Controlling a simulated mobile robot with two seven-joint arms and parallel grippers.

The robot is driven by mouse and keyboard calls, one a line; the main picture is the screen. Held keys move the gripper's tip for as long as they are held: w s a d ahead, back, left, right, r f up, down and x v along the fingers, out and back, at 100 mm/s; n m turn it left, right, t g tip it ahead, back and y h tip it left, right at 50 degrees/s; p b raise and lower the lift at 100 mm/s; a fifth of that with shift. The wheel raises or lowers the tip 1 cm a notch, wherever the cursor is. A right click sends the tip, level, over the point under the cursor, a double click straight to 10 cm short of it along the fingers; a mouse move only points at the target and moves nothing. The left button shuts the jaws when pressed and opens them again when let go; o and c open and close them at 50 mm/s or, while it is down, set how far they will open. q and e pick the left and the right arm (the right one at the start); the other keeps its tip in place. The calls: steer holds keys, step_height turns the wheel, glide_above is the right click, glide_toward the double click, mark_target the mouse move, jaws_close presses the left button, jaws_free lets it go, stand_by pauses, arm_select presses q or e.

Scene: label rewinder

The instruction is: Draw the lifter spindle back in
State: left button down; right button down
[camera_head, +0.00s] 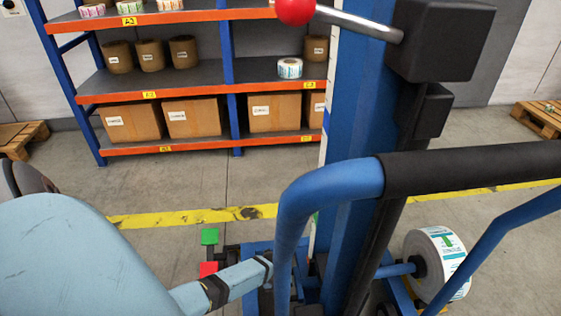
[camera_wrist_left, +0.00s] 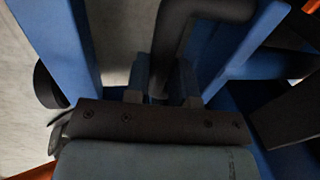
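The blue lifter mast (camera_head: 355,150) stands right of centre in the head view, behind a blue push handle with a black grip (camera_head: 465,165). The spindle (camera_head: 398,268) is a short blue arm low on the right, carrying a white label roll (camera_head: 440,262). A lever with a red ball (camera_head: 295,8) juts from the mast top. My left arm reaches low to the lifter, its fingers hidden by the handle. In the left wrist view my left gripper (camera_wrist_left: 160,85) has its fingers on either side of a dark bent bar (camera_wrist_left: 172,45); whether they touch it is unclear.
Green (camera_head: 210,236) and red (camera_head: 208,268) blocks sit low left of the lifter. Behind, a shelf rack (camera_head: 200,78) holds boxes and rolls. Wooden pallets stand far left and right (camera_head: 540,118). A yellow line (camera_head: 165,219) crosses open floor.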

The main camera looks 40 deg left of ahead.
arm_select(q)
steer(key=s+a, duration=0.2)
steer(key=s, duration=0.1)
steer(key=s+a+p, duration=0.1)
steer(key=s+a, duration=0.2)
steer(key=s+a+p, duration=0.1)
steer(key=s+a, duration=0.2)
steer(key=s, duration=0.1)
steer(key=s+a+b, duration=0.1)
steer(key=s+a, duration=0.6)
steer(key=s, duration=0.2)
steer(key=shift+s+a, duration=0.15)
arm_select(e)
steer(key=shift+s+a+r, duration=0.1)
steer(key=shift+s+r, duration=0.05)
steer(key=shift+r, duration=0.05)
arm_select(q)
steer(key=c, duration=1.3)
jaws_free()
steer(key=shift+s+a, duration=0.1)
steer(key=shift+o, duration=0.3)
arm_select(e)
steer(key=shift+f, duration=0.3)
